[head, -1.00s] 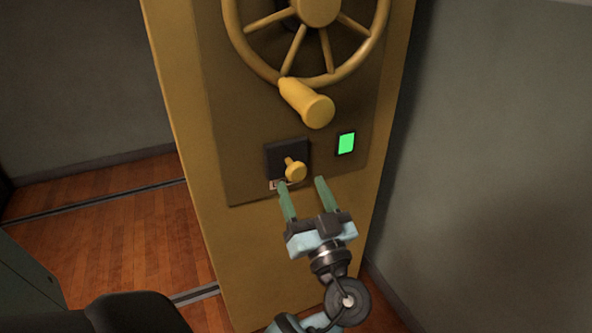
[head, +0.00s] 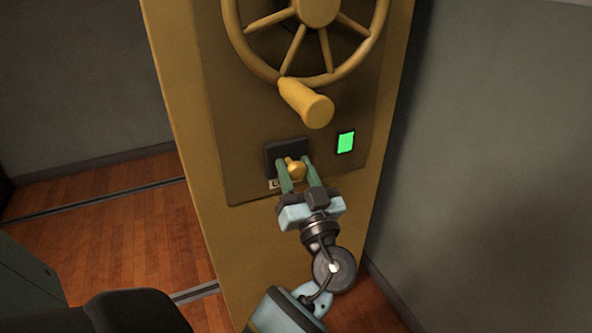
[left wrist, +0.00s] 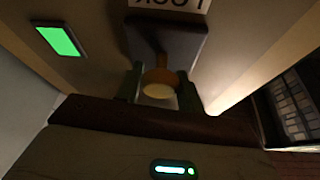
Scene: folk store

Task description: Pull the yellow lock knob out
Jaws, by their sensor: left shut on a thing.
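The yellow lock knob (head: 297,170) sticks out of a dark square plate (head: 284,151) on the front of the yellow cabinet. My left gripper (head: 297,168) has its green fingers on both sides of the knob and is shut on it. In the left wrist view the knob (left wrist: 158,84) sits between the two fingertips, with its stem running to the dark plate (left wrist: 168,38). My right gripper is not in view.
A yellow handwheel (head: 310,75) with a protruding handle (head: 307,103) is above the knob. A lit green panel (head: 346,142) is to its right, also in the left wrist view (left wrist: 58,40). A grey wall (head: 500,170) stands at the right.

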